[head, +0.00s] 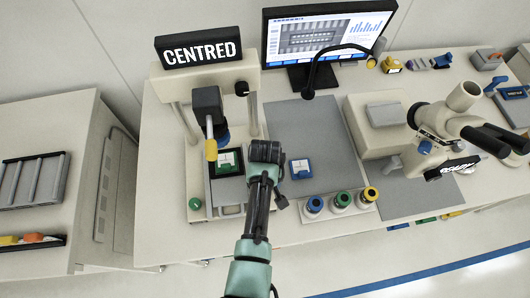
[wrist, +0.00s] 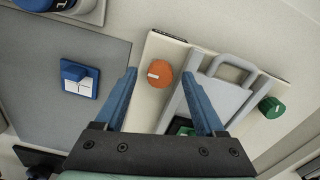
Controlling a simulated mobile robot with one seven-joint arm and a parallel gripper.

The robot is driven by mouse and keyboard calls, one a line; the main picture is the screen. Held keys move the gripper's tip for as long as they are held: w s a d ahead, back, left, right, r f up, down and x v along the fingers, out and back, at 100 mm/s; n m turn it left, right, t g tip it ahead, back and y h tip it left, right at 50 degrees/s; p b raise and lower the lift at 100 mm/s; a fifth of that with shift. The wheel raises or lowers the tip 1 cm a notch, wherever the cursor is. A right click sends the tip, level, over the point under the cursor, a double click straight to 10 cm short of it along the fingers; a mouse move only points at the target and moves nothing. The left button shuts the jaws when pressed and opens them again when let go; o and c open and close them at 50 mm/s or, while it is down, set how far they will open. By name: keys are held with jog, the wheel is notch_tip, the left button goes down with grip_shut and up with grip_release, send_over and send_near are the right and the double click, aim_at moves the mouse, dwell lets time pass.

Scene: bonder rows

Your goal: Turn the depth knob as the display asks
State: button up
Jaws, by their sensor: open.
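The display (head: 198,48) on top of the bonder reads "CENTRED" in white on black. In the wrist view an orange round knob (wrist: 160,73) with a pale mark sits on the bonder's front. A green knob (wrist: 271,107) sits on the other side of the grey handle; it also shows in the head view (head: 195,203). I see no label telling which is the depth knob. My gripper (wrist: 160,75) is open and empty, its blue fingers to either side of the orange knob in the picture; contact cannot be told. In the head view my arm hides the orange knob.
A blue carrier with a white top (head: 300,168) lies on the grey mat (head: 330,130). Several coloured pots stand along the bench front, one with a green top (head: 342,198). A microscope (head: 440,125) stands right, a monitor (head: 325,38) behind. A gooseneck lamp (head: 308,92) overhangs the mat.

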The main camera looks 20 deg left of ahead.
notch_tip(320, 180, up, 12)
jog(key=b, duration=0.1)
jog(key=shift+r, duration=0.1)
dwell(0.7)
jog(key=w+r+m+t+y+b, duration=0.25)
jog(key=w+r+t, duration=0.55)
jog(key=w+r, duration=0.5)
jog(key=w+d+r+m+t, duration=0.15)
jog(key=r+t, duration=0.25)
jog(key=r, duration=0.5)
jog(key=w+d+r+m+t, duration=0.1)
jog(key=w+d+r+t, duration=0.2)
jog(key=r, duration=0.7)
jog(key=s+d+r+m+t, duration=0.1)
jog(key=s+r+t, duration=0.3)
jog(key=r, duration=0.5)
jog(key=s+d+r+m+t+h+b, duration=0.1)
jog(key=s+d+r+m+t, duration=0.1)
jog(key=s+d+r+t, duration=0.2)
jog(key=s+d+r+m+t+h+b, duration=0.1)
jog(key=s+d+r+t, duration=0.2)
jog(key=s+r, duration=0.6)
notch_tip(320, 180, up, 6)
jog(key=shift+f+t, duration=0.1)
jog(key=shift+t, duration=0.6)
jog(key=shift+a+h, duration=0.1)
jog(key=shift+h, duration=0.15)
